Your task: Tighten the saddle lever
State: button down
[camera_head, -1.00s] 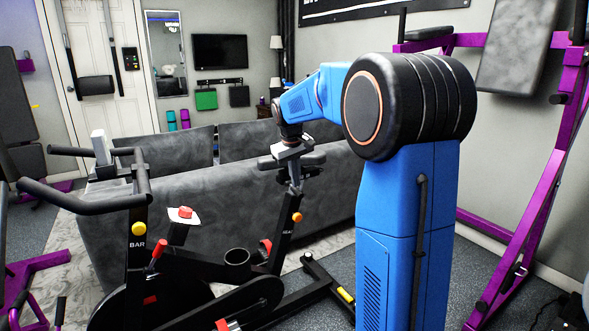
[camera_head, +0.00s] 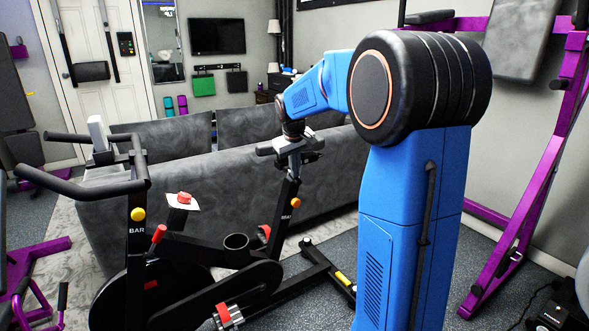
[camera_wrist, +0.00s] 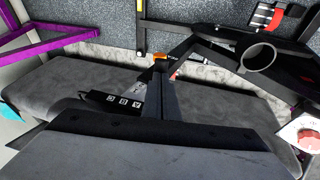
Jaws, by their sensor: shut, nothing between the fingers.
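I cannot make out the saddle lever for certain.
A grey sofa (camera_head: 190,217) stands behind the bike. The bike's handlebar (camera_head: 85,190) and red knob (camera_head: 184,197) are to the left, with a cup holder (camera_head: 236,241) between. A purple rack (camera_head: 535,200) stands right. Floor between bike and rack is partly clear.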

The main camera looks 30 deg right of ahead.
aim_at(296, 181)
jog(key=shift+s+f+t, duration=0.35)
jog(key=shift+f+t, duration=0.35)
jog(key=shift+t, duration=0.4)
jog(key=shift+f+t, duration=0.9)
jog(key=shift+t, duration=0.5)
jog(key=shift+w+f, duration=0.2)
jog(key=shift+f, duration=0.55)
jog(key=shift+w+f, duration=0.15)
jog(key=shift+f, duration=0.55)
jog(key=shift+x, duration=0.95)
jog(key=shift+a+f, duration=0.15)
jog(key=shift+a, duration=0.05)
